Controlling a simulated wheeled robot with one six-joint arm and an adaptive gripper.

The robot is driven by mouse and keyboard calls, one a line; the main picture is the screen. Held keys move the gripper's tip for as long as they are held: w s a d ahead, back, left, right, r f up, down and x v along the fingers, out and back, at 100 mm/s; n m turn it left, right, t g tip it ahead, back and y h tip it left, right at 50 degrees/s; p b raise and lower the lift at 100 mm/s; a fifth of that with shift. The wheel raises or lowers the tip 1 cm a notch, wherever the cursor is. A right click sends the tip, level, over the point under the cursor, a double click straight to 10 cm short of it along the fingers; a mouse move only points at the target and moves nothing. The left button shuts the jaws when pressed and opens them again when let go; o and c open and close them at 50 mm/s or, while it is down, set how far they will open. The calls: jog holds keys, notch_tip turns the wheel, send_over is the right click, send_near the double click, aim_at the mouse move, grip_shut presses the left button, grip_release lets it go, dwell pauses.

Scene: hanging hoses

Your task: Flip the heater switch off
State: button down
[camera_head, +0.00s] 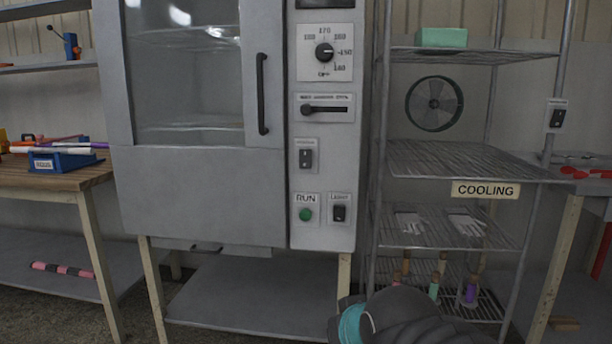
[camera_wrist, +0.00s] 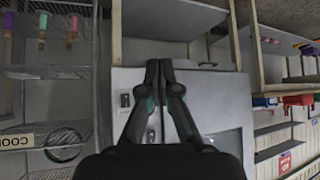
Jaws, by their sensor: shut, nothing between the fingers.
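The grey oven cabinet (camera_head: 205,195) stands in the middle of the head view, with a control panel on its right side. A dark rocker switch (camera_head: 305,158) sits mid-panel under a small label too blurred to read; it may be the heater switch. I cannot tell which way it is set. Below it are the green RUN button (camera_head: 306,214) and the dark LIGHT switch (camera_head: 339,213). In the wrist view, my gripper (camera_wrist: 159,66) is shut and empty in front of the oven, hiding part of the panel. A dark switch (camera_wrist: 125,100) shows left of its fingers.
A temperature dial (camera_head: 324,53) and a black slider (camera_head: 326,109) are higher on the panel. A door handle (camera_head: 262,94) stands out to their left. The wire rack (camera_head: 430,158) with a COOLING sign is on the right. A workbench (camera_head: 70,178) is on the left.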

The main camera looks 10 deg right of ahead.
jog(key=w+r+m+t+h+b, duration=0.1)
jog(key=w+r+t, duration=0.3)
jog(key=w, duration=0.6)
jog(key=w+a+r+m+t+h+b, duration=0.1)
jog(key=w+r+m+t+h+b, duration=0.1)
jog(key=w, duration=0.8)
jog(key=w+r+m+t+h+b, duration=0.1)
jog(key=w+r+t+h+b, duration=0.2)
jog(key=w+r+t+h, duration=0.2)
jog(key=w+t, duration=0.3)
jog(key=w, duration=0.2)
jog(key=shift+w+a+r+b, duration=0.2)
jog(key=shift+a+r+b, duration=0.05)
jog(key=shift+r+b, duration=0.05)
jog(key=p, duration=0.2)
send_near(308, 161)
notch_tip(308, 161, up, 4)
jog(key=w, duration=0.3)
jog(key=w+d, duration=0.1)
jog(key=shift+w+d+f, duration=0.1)
jog(key=shift+f, duration=0.15)
jog(key=shift+w+d+f, duration=0.1)
jog(key=shift+w+d, duration=0.1)
jog(key=shift+w, duration=0.25)
jog(key=shift+f, duration=0.1)
